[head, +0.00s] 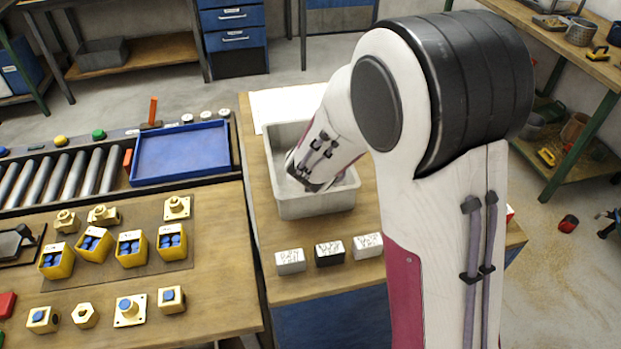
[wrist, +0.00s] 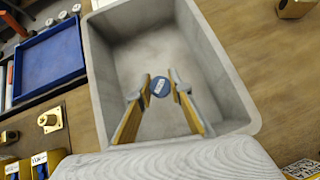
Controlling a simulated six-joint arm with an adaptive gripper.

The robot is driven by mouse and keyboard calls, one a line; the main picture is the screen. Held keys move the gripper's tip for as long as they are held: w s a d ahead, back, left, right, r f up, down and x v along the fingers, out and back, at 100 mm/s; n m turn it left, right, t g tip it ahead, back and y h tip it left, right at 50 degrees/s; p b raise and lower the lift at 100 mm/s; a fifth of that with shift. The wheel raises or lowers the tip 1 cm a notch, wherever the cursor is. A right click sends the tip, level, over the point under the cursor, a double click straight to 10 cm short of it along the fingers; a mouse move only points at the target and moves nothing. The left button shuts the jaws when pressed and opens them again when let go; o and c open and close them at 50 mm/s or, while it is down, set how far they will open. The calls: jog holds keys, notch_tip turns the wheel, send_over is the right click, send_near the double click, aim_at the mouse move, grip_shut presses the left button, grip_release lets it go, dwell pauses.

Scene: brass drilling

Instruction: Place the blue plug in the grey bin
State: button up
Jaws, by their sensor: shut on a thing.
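The blue plug (wrist: 160,87) is a small round disc with a white label. It sits between the fingertips of my gripper (wrist: 159,91) in the wrist view, and the gripper is shut on it. The grey bin (wrist: 104,98) is an open rectangular tub, and the plug shows against its inside. In the head view, my arm reaches into the grey bin (head: 318,205) on the wooden bench. There the fingers and the plug are hidden by my own arm. I cannot tell how far the plug is above the bin floor.
A blue tray (head: 181,152) lies left of the bin by the rollers (head: 62,178). Yellow boxes of blue plugs (head: 131,248) and brass parts (head: 130,309) stand on the left bench. Labelled blocks (head: 329,253) sit in front of the bin.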

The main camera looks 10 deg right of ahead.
jog(key=shift+f, duration=0.15)
jog(key=shift+f, duration=1.95)
jog(key=shift+f, duration=0.1)
jog(key=o, duration=1)
jog(key=shift+r, duration=0.2)
jog(key=shift+s+a+r, duration=0.15)
jog(key=shift+s+r, duration=0.35)
jog(key=shift+v, duration=5.2)
